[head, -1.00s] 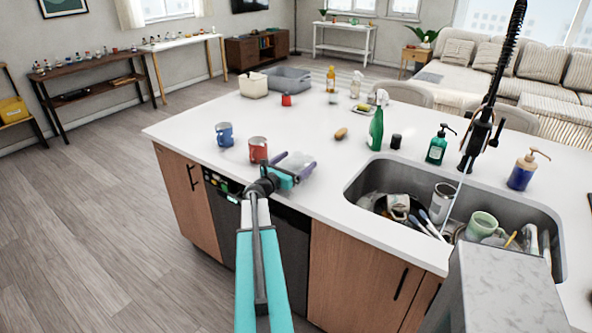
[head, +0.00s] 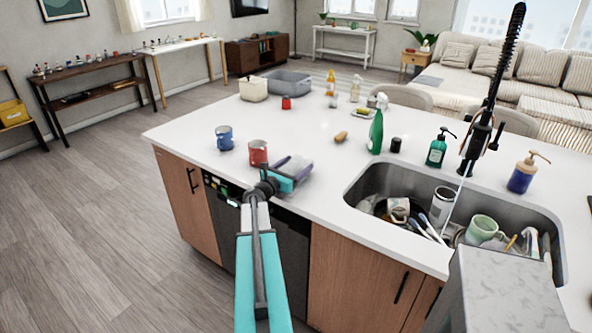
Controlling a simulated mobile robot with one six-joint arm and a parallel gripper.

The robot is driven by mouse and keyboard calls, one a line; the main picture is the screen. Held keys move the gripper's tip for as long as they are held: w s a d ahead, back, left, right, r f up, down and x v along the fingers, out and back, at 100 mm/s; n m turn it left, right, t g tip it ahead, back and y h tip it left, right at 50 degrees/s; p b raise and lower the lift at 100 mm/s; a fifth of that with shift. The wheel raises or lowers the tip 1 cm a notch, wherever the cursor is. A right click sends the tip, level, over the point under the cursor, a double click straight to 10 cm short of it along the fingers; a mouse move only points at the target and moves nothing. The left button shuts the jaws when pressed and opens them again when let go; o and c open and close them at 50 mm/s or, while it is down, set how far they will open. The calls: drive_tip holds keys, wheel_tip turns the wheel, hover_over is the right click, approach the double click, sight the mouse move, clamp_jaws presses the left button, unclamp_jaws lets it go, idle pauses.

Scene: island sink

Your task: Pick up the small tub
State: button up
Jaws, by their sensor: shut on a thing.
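The small tub (head: 296,164) is a pale, partly see-through thing at the front edge of the white counter, right of the red mug. My gripper (head: 294,169), with teal body and purple fingers, is shut on it. The fingers lie on either side of the tub and hide much of it. The tub is small and blurred here, and I cannot tell whether it touches the counter.
A red mug (head: 257,152) stands close left of my gripper, with a blue mug (head: 224,137) beyond. A green spray bottle (head: 376,131) and a full sink (head: 352,189) are to the right. The counter (head: 320,160) between is mostly clear.

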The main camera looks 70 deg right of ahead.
drive_tip(key=shift+r, duration=0.2)
drive_tip(key=shift+r+b, duration=0.65)
drive_tip(key=shift+r, duration=0.7)
drive_tip(key=s+a+r+p, duration=0.2)
drive_tip(key=s+a+p, duration=0.3)
drive_tip(key=a, duration=0.6)
drive_tip(key=shift+s+a+p, duration=0.25)
drive_tip(key=shift+s+p, duration=0.1)
drive_tip(key=shift+s, duration=0.9)
drive_tip(key=p, duration=0.2)
drive_tip(key=shift+s+a+p, duration=0.15)
drive_tip(key=shift+a+p, duration=0.1)
drive_tip(key=shift+p, duration=0.05)
drive_tip(key=a+p, duration=0.1)
drive_tip(key=p, duration=0.3)
drive_tip(key=shift+s+a, duration=0.1)
drive_tip(key=shift+s, duration=0.25)
drive_tip(key=shift+s+a+p, duration=0.1)
drive_tip(key=shift+a+p, duration=0.05)
drive_tip(key=shift+p, duration=0.3)
